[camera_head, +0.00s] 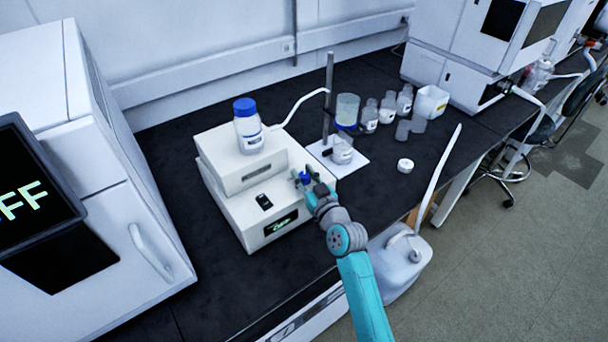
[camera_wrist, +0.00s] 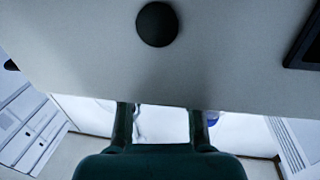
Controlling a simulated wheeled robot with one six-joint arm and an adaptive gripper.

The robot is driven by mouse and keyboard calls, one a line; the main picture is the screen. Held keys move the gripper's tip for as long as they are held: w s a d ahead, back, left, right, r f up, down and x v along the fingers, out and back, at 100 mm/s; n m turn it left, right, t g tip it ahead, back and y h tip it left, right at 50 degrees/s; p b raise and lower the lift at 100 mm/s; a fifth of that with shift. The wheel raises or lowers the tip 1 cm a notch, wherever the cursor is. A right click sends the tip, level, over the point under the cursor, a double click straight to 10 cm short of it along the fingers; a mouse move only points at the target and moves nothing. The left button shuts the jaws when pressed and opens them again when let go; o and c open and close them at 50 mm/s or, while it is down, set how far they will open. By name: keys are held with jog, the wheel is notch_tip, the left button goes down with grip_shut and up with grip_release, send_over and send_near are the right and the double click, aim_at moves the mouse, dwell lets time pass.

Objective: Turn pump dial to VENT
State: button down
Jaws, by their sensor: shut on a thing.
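The pump (camera_head: 228,208) is a low white box on the black bench, with a small lit display (camera_head: 281,224) on its front. My gripper (camera_head: 306,178) is at the pump's right end, with its fingers around a small blue knob, which looks like the pump dial (camera_head: 305,179). My gripper is shut on it; the fingers hide much of it, and no VENT mark or pointer can be read. In the wrist view my two dark fingers (camera_wrist: 165,124) stand apart below a pale panel (camera_wrist: 80,45) with a round black part (camera_wrist: 157,24).
A second white box (camera_head: 243,173) sits on the pump and carries a blue-capped bottle (camera_head: 248,130). A stand (camera_head: 328,95), a small flask (camera_head: 342,152) and several bottles are behind. A white jug (camera_head: 395,265) is beside the bench edge.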

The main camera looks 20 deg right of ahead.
jog(key=shift+d+n+y, duration=0.1)
jog(key=shift+n+y, duration=0.7)
jog(key=shift+y, duration=0.4)
jog(key=shift+n+g+y, duration=1)
jog(key=shift+n+y, duration=0.3)
jog(key=shift+y, duration=0.6)
jog(key=shift+n+g+y, duration=0.5)
jog(key=shift+n+y, duration=0.1)
jog(key=shift+y, duration=0.2)
jog(key=c, duration=0.8)
grip_release()
jog(key=shift+o, duration=0.2)
jog(key=v, duration=1.2)
